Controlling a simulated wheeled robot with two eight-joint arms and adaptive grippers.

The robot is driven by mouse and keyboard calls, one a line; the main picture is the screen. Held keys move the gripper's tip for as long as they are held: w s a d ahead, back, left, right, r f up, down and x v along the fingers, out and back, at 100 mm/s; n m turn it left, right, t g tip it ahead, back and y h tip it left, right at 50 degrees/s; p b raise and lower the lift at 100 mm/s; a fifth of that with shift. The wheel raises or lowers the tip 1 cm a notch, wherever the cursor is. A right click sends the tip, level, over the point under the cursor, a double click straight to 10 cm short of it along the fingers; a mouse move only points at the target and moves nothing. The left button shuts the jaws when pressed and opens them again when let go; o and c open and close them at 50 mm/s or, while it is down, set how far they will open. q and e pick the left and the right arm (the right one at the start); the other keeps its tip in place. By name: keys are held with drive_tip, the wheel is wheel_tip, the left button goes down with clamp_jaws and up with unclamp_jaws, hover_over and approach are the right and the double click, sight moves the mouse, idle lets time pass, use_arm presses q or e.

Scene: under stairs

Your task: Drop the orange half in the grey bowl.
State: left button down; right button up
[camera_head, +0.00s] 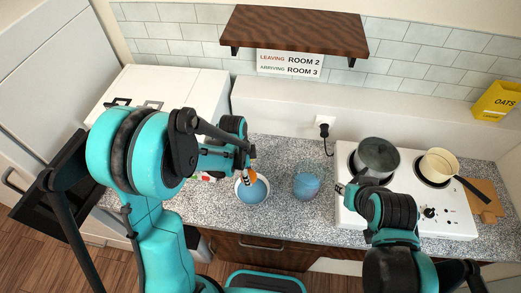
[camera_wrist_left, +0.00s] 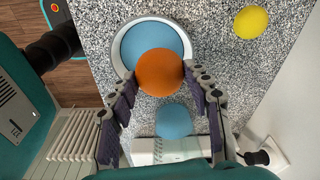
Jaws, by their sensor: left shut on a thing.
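The orange half (camera_wrist_left: 160,72) is held between the fingertips of my left gripper (camera_wrist_left: 158,75), its rounded orange side toward the wrist camera. In the head view a small part of the orange half (camera_head: 250,178) shows under the left gripper (camera_head: 245,166). The bowl, with a pale grey rim and blue inside (camera_head: 255,192), stands on the counter below. In the wrist view the orange half covers part of the bowl (camera_wrist_left: 139,44). It appears to be above the bowl; the height is unclear. My right gripper (camera_head: 345,189) is by the stove's left edge; its fingers are too small to read.
A yellow ball-like thing (camera_wrist_left: 251,22) lies on the speckled counter (camera_wrist_left: 245,75). The white stove (camera_head: 350,214) carries a grey pot (camera_head: 378,157) and a cream pan (camera_head: 439,166). A wooden shelf (camera_head: 295,30) hangs above.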

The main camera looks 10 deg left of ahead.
use_arm(q)
drive_tip(key=shift+s+a+r, duration=0.15)
drive_tip(key=shift+s, duration=0.35)
drive_tip(key=shift+s+f, duration=0.15)
drive_tip(key=shift+f, duration=0.05)
wheel_tip(320, 180, down, 6)
drive_tip(key=b, duration=0.4)
drive_tip(key=shift+r, duration=0.1)
drive_tip(key=c, duration=0.6)
unclamp_jaws()
drive_tip(key=r, duration=0.4)
drive_tip(key=a+r, duration=0.1)
drive_tip(key=r, duration=0.7)
drive_tip(key=shift+s+a, duration=0.1)
drive_tip(key=shift+a, duration=0.15)
